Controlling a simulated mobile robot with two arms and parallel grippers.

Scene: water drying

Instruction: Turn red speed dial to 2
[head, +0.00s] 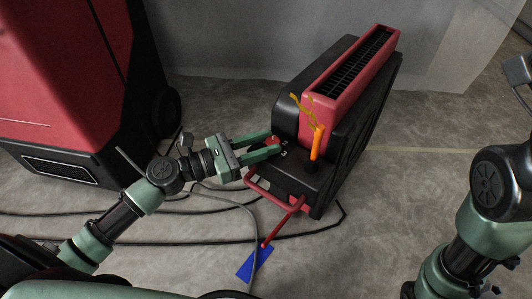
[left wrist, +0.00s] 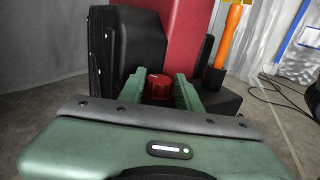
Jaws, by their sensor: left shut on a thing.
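The red speed dial (head: 274,142) sits on the black top of a red and black blower (head: 345,80). My left gripper (head: 272,145) reaches in from the left with its green fingers on either side of the dial, shut on it. In the left wrist view the dial (left wrist: 159,86) shows between the two fingers (left wrist: 160,92), with a small pale mark on its top. White numbers lie beside the dial on the black panel; a 3 shows in the head view, but the dial's setting cannot be read. My right gripper is out of view; only my right arm shows.
An orange handle (head: 317,143) stands upright on the blower near the dial. A red bar handle (head: 270,190) and a blue tag (head: 254,263) are at its front. Dark cables (head: 210,237) cross the floor. A large red machine (head: 70,90) stands at left.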

